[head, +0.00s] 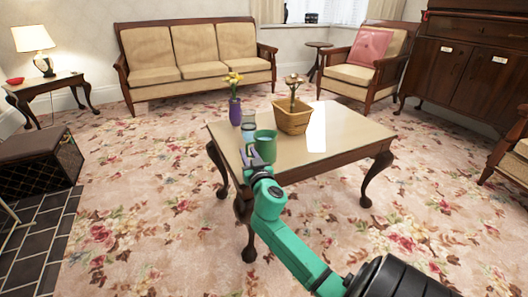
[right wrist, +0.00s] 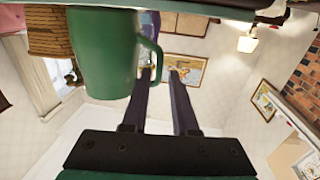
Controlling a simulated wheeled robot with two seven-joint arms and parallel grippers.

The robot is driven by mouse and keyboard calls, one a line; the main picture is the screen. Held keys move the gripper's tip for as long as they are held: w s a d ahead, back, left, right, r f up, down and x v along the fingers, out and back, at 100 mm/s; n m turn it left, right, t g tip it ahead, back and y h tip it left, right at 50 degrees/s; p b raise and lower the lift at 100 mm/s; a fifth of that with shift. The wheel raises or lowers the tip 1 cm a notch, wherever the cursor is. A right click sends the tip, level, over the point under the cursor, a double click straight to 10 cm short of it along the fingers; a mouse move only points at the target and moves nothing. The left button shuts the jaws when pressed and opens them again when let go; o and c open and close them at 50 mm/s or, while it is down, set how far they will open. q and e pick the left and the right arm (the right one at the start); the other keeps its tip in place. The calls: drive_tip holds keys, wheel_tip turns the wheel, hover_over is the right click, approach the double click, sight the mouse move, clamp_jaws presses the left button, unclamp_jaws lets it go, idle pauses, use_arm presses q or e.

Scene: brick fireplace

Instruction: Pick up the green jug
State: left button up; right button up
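The green jug (head: 265,146) stands upright on the coffee table (head: 345,146) near its front left corner. In the right wrist view, which looks upside down, the jug (right wrist: 100,52) is at the upper left with its handle towards my fingers. My right gripper (head: 250,158) is at the table's left front part, beside the jug. In the right wrist view the two dark fingers of my right gripper (right wrist: 163,75) are spread apart, the left one overlapping the handle. I cannot tell whether it touches the handle. My left gripper is not in view.
A greyish cup (head: 249,128) and a purple vase (head: 235,112) with yellow flowers stand just behind the jug. A wicker basket (head: 291,120) with a flower is to its right. The table's right side is clear. A sofa (head: 190,72) and an armchair (head: 350,76) are farther back.

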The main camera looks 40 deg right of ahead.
sight(247, 149)
drive_tip(key=b+x, duration=0.1)
drive_tip(key=x, duration=0.3)
drive_tip(key=shift+w+d, duration=0.1)
drive_tip(key=shift+d, duration=0.15)
drive_tip(key=shift+x, duration=0.95)
drive_tip(key=shift+a, duration=0.1)
clamp_jaws()
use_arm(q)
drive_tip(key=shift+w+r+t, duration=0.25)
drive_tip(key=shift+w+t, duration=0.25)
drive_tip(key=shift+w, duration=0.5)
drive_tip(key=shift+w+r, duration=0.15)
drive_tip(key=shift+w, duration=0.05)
use_arm(e)
drive_tip(key=shift+r, duration=0.1)
